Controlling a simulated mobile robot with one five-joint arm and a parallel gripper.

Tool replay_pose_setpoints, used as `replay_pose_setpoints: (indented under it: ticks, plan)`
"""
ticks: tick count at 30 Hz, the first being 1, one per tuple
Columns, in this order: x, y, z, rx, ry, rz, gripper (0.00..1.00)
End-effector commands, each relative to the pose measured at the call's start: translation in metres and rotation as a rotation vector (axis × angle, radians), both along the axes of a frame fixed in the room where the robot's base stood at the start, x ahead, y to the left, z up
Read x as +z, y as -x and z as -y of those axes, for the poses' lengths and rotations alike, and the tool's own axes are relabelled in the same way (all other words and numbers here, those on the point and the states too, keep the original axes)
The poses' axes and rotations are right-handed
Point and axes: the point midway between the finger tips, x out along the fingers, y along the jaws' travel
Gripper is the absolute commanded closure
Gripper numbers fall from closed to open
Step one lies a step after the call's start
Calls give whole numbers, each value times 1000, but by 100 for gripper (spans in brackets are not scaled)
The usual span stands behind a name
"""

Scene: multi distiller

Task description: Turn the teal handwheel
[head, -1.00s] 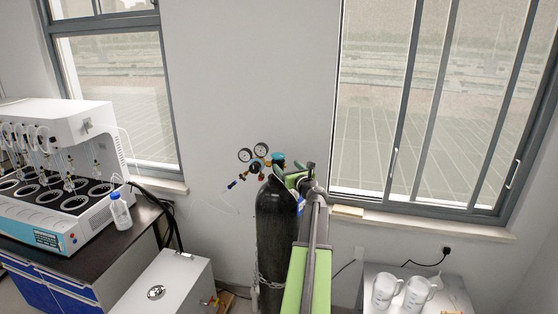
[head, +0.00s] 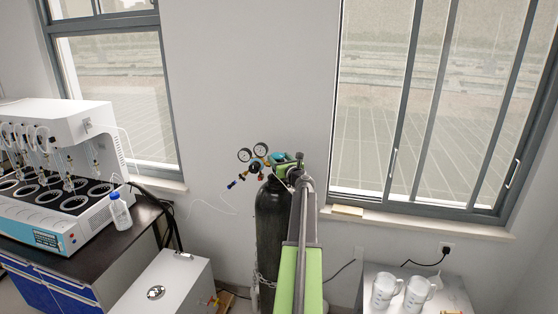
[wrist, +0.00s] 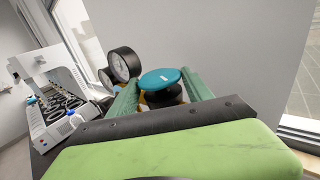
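The teal handwheel (wrist: 160,78) sits on top of the dark gas cylinder (head: 270,222), beside the regulator's gauges. In the wrist view it is a flat round knob, centred ahead. My gripper (wrist: 161,84) is open, with one green finger on each side of the handwheel. Both fingertips look close to its rim; I cannot tell whether they touch it. In the head view the handwheel (head: 278,157) shows just left of my gripper and is partly covered by it. The valve below the wheel is partly hidden.
Two round gauges (wrist: 122,64) stand close left of the handwheel. A wall is behind the cylinder, with a window (head: 430,100) to the right. A white cabinet (head: 165,285) stands front left, and a small table with two beakers (head: 385,291) front right.

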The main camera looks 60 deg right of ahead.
Motion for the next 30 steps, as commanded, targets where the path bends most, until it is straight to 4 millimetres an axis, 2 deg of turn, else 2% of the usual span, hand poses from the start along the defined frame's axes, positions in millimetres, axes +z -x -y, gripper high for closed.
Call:
replay_pose_setpoints:
  ticks: [1,5,14,30]
  plan:
    - [0,0,0,-1,0,0,66]
    - [0,0,0,-1,0,0,82]
    - [0,1,3,49,1,-1,82]
    - [0,2,10,395,1,0,82]
